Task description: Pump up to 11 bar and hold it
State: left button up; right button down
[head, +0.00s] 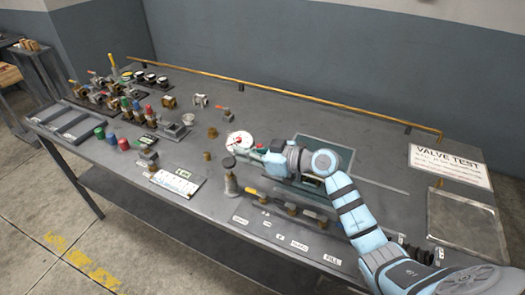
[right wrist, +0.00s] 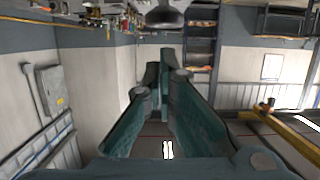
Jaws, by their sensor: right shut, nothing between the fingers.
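A round white gauge (head: 240,141) with red on its face stands near the middle of the bench; I cannot read its value. A metal post with a dark round knob (head: 229,164), which may be the pump handle, stands upright just in front of it. My right gripper (head: 257,150) is shut and empty, its tips just right of the gauge and knob; I cannot tell whether they touch anything. In the right wrist view its green fingers (right wrist: 168,65) are together, with a dark rounded part (right wrist: 165,17) above them. My left gripper is not in view.
A row of brass fittings (head: 291,208) with labels, one reading FILL (head: 332,259), runs along the front edge. A VALVE TEST sign (head: 449,166) lies at the right. Several valves and coloured caps (head: 100,133) crowd the left. A yellow pipe (head: 290,94) runs along the back.

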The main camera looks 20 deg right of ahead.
jog(key=v, duration=0.6)
jog(key=shift+s+b, duration=0.2)
jog(key=shift+b, duration=0.1)
jog(key=shift+d, duration=0.15)
